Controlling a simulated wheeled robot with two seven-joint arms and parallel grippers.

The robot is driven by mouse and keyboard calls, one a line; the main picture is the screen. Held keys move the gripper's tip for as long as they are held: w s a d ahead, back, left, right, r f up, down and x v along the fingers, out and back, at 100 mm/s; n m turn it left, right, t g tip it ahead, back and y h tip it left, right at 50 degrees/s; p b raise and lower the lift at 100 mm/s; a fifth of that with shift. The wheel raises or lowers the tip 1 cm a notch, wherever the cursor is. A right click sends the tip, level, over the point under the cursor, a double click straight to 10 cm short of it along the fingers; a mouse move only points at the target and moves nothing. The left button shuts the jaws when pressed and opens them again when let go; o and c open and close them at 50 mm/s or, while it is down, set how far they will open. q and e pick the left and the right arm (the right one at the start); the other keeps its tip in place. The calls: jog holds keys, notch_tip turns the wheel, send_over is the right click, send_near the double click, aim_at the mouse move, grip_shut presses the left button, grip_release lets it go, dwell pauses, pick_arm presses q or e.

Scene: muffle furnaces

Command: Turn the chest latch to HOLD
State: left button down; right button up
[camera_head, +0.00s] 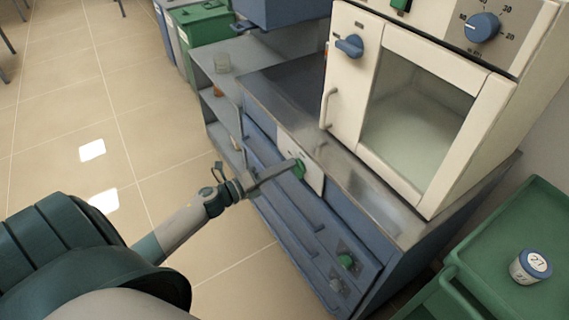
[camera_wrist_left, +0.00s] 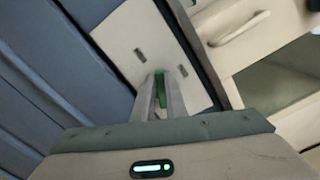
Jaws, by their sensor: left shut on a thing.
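The chest latch is a green knob (camera_head: 299,169) on a white plate (camera_head: 312,176) on the front of the blue chest (camera_head: 262,150), below the cream furnace. My left gripper (camera_head: 292,168) reaches it from the left and is shut on the green knob. In the left wrist view the knob (camera_wrist_left: 160,88) shows as a green strip between the two fingers (camera_wrist_left: 160,98), in front of the white plate (camera_wrist_left: 150,50) with two small dark marks. The fingers hide most of the knob, and I cannot read the plate's markings. My right gripper is not in view.
The cream furnace (camera_head: 350,115) with blue knobs stands on the chest's metal top (camera_head: 345,182). A green cart (camera_head: 510,215) with a numbered jar (camera_head: 530,266) is at right. Open floor (camera_head: 150,120) lies left.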

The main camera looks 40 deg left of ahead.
pick_arm(q)
jog(key=n+p, duration=0.1)
jog(key=n, duration=0.4)
jog(key=shift+a+f+p, duration=0.2)
jog(key=shift+f+p, duration=0.15)
jog(key=shift+f, duration=0.05)
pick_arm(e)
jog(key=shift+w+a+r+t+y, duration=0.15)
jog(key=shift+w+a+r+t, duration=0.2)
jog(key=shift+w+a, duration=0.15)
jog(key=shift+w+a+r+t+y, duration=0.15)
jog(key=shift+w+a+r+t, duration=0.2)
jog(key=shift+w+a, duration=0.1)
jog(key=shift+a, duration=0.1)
pick_arm(q)
jog(key=c, duration=1.8)
grip_release()
jog(key=shift+f, duration=0.1)
jog(key=shift+s, duration=0.1)
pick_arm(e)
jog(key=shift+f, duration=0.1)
